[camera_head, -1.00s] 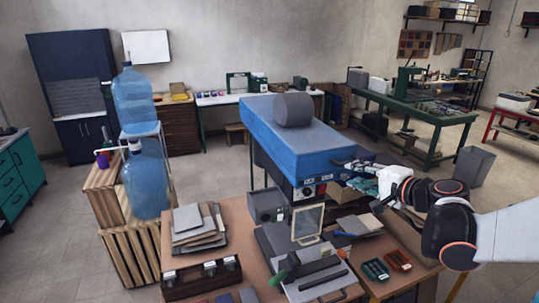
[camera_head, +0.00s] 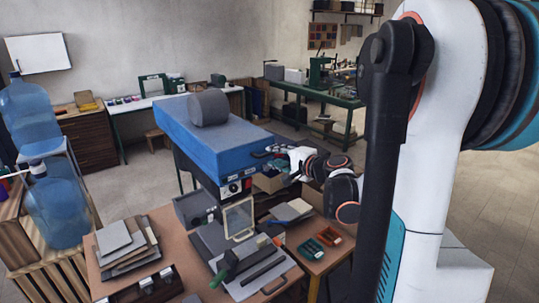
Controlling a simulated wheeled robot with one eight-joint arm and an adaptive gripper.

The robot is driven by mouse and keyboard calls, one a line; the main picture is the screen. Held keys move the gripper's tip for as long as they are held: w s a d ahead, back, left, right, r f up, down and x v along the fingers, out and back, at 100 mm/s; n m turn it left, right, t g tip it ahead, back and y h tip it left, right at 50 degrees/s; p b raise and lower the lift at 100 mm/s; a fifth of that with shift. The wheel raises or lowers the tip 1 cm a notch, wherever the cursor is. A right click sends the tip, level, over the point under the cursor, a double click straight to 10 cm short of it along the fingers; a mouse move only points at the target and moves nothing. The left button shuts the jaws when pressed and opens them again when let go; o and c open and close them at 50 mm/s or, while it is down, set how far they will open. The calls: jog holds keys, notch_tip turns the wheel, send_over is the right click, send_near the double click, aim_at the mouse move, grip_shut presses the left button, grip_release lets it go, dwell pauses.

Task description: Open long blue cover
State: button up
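The long blue cover (camera_head: 218,150) is a large blue box-like lid, lying level over a machine in the middle of the view. A dark grey roll (camera_head: 209,108) rests on its top. My gripper (camera_head: 264,153) is at the cover's right front edge, by a dark handle there. It is small and partly blends with the handle, so I cannot tell whether its fingers are closed or touching. My arm's dark joints show just right of it.
A workbench (camera_head: 182,235) in front holds grey sheets (camera_head: 121,240), a small framed screen (camera_head: 239,219) and tools. Blue water bottles (camera_head: 57,212) stand at the left on wooden crates. A green table (camera_head: 303,92) stands behind. My upper arm fills the right side.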

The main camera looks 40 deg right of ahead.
jog(key=shift+x, duration=1.5)
grip_shut()
jog(key=shift+r, duration=0.15)
